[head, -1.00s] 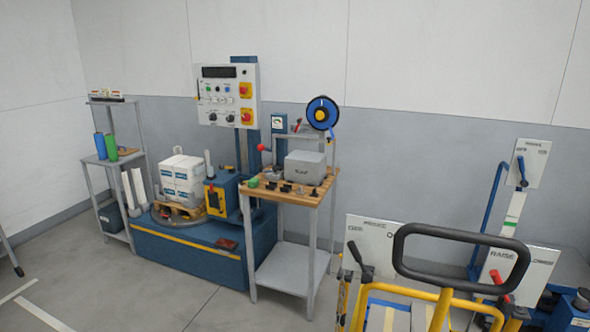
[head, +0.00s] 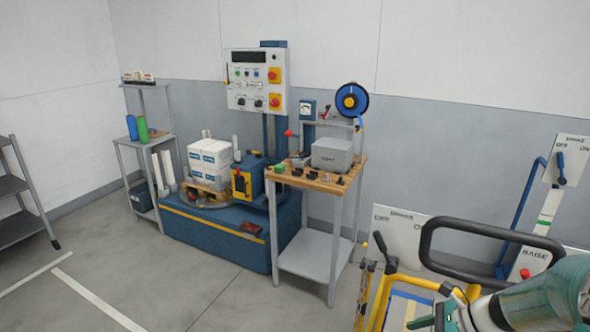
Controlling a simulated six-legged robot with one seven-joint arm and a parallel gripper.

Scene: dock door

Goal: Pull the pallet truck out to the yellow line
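What looks like the pallet truck stands at the lower right of the head view, with a black loop handle (head: 428,240) and a yellow tube frame (head: 376,312). Only its upper part shows, and the bottom edge of the picture cuts it off. My teal and white arm reaches in from the lower right, in front of the handle's right part. My gripper (head: 440,318) seems to be at the bottom edge, mostly cut off. I cannot tell its opening or whether it touches the truck. No yellow line on the floor shows.
White floor lines (head: 92,300) cross open grey floor at the left. A grey shelf rack (head: 22,228) stands at the left edge. A blue wrapping machine base (head: 225,236) and a wooden-topped workbench (head: 328,181) stand along the wall. Sign boards (head: 396,226) stand behind the truck.

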